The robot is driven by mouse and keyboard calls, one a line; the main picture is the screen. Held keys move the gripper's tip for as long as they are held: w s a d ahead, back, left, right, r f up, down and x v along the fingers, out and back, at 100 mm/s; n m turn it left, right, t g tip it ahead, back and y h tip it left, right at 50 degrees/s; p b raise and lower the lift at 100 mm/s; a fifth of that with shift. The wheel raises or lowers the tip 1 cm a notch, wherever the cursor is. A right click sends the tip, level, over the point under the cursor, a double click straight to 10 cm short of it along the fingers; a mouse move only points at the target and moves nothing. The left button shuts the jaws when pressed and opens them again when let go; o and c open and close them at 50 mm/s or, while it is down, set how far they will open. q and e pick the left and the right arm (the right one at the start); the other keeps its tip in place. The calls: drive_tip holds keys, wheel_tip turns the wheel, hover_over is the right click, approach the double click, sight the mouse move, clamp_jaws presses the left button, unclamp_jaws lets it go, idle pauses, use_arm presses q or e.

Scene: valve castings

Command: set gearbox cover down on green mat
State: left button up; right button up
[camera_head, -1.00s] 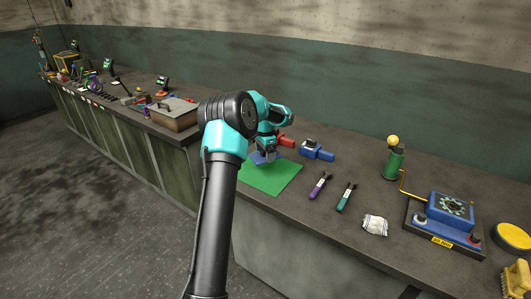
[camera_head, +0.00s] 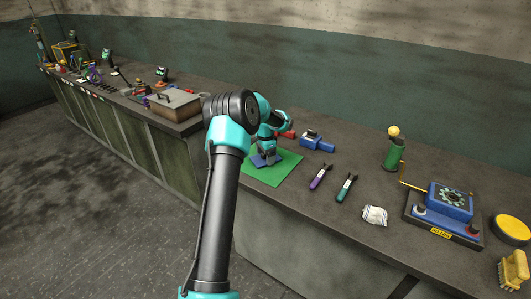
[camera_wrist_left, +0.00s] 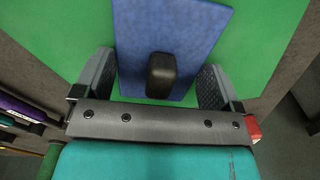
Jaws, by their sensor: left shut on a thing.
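The gearbox cover is a blue plate (camera_wrist_left: 195,28) with a dark knob at its middle, seen in the left wrist view. In the head view the cover (camera_head: 262,160) shows as a small blue patch over the back left part of the green mat (camera_head: 284,173). My left gripper (camera_head: 266,152) points down and is shut on the cover, its fingers at the plate's two sides in the left wrist view. The cover is at or very close to the mat; I cannot tell whether it touches. My right gripper is out of view.
A blue device (camera_head: 317,143) and a red one (camera_head: 288,134) lie behind the mat. Purple pliers (camera_head: 320,177) and teal pliers (camera_head: 346,188) lie to its right, then a white packet (camera_head: 374,215). A brown box (camera_head: 172,104) stands left. The mat's front is clear.

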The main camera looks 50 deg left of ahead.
use_arm(q)
drive_tip(key=shift+f, duration=0.25)
idle(0.6)
drive_tip(key=o, duration=1)
drive_tip(key=shift+f, duration=0.1)
drive_tip(key=shift+c, duration=0.2)
wheel_tip(320, 180, up, 18)
drive_tip(key=shift+f, duration=0.2)
